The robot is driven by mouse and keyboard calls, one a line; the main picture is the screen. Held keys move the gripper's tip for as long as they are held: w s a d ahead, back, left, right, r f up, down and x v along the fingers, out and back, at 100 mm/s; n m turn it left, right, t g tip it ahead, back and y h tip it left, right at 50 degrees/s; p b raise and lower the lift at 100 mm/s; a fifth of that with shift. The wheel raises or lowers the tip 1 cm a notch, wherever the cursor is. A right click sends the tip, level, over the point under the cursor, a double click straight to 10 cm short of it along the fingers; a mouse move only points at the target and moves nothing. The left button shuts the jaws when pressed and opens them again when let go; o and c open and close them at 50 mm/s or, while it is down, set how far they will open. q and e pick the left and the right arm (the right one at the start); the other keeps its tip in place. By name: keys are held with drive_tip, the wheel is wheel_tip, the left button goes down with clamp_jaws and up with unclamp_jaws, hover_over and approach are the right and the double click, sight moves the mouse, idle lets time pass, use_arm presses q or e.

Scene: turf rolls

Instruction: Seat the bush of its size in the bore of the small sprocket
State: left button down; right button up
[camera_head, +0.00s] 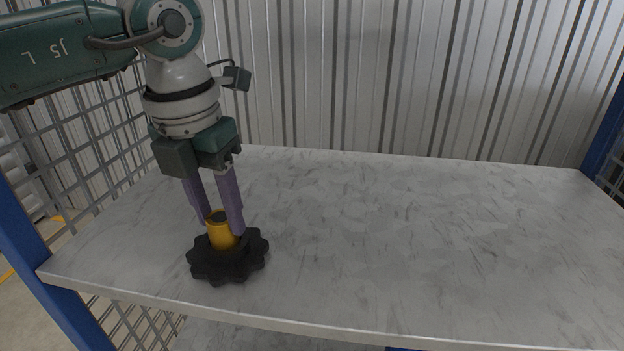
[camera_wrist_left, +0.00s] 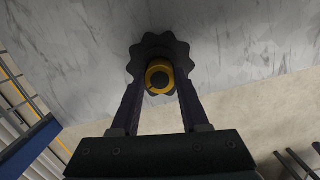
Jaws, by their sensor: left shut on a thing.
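The small sprocket (camera_head: 228,267) is black with rounded teeth and lies flat on the shelf near its front left. A yellow bush (camera_head: 221,236) stands upright at the middle of the sprocket, with much of its body showing above it. My left gripper (camera_head: 222,226) points down and is shut on the bush. In the left wrist view the bush (camera_wrist_left: 159,70) is a yellow ring between the fingertips, over the sprocket (camera_wrist_left: 158,43). I cannot tell whether its lower end is in the bore or only over it. My right gripper is not in view.
The grey shelf (camera_head: 400,240) is bare to the right of the sprocket. Blue posts (camera_head: 30,240) and wire mesh stand at its left side. A corrugated metal wall (camera_head: 400,80) is behind. The shelf's front edge is close to the sprocket.

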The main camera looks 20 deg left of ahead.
use_arm(q)
drive_tip(key=shift+f, duration=0.75)
drive_tip(key=shift+f, duration=0.1)
drive_tip(key=shift+c, duration=2)
unclamp_jaws()
